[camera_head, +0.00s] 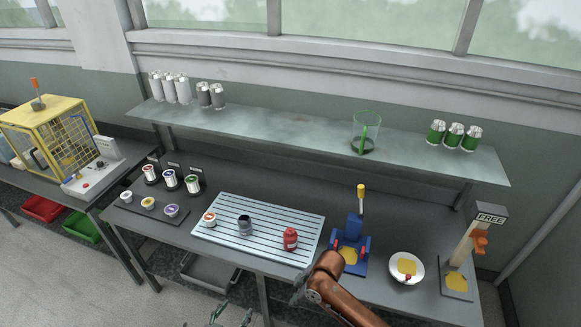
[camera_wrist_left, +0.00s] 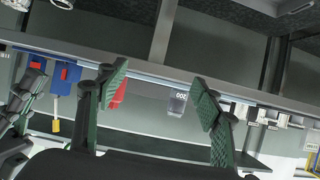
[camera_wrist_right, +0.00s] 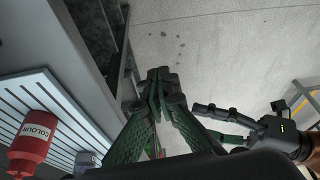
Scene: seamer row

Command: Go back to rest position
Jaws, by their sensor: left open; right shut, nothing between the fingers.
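My left gripper (camera_head: 231,316) is at the bottom edge of the head view, in front of the bench and partly cut off. In the left wrist view its two green fingers (camera_wrist_left: 160,90) are wide apart with nothing between them. My right gripper (camera_head: 300,290) is at the end of the copper arm, near the bench's front edge, mostly hidden by its wrist. In the right wrist view its fingers (camera_wrist_right: 158,82) meet at the tips, empty, over the floor. The left gripper also shows there, on the right (camera_wrist_right: 225,122).
A ribbed tray (camera_head: 265,213) holds a red bottle (camera_head: 290,239), a grey cup (camera_head: 245,225) and a small pot (camera_head: 209,218). A blue press (camera_head: 351,248) and white plate (camera_head: 396,272) stand right of it. A shelf (camera_head: 300,134) runs behind. Floor in front (camera_wrist_right: 215,55) is clear.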

